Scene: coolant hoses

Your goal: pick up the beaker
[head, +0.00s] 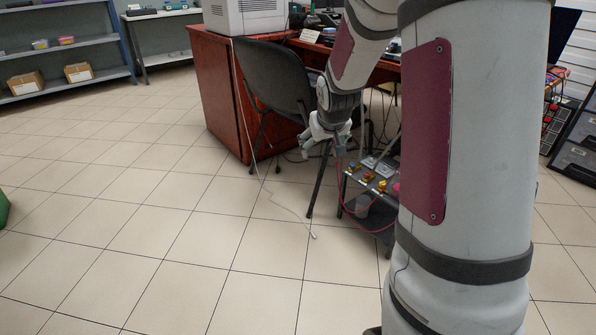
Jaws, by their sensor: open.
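A small pale, see-through vessel (362,206), which looks like the beaker, stands on the lower level of a small dark cart (378,218). It is partly in shadow, and its details are too small to tell. My gripper (322,151) is open and points down, above and to the left of the cart. I see nothing between its fingers. It is apart from the vessel. My own arm covers the right side of the cart.
The cart's top holds several small coloured parts (370,177), with a red hose hanging at its side. A black chair (273,78) and a reddish desk (214,88) stand behind and left of my gripper. A thin cable (275,203) lies on the tiles. The front-left floor is clear.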

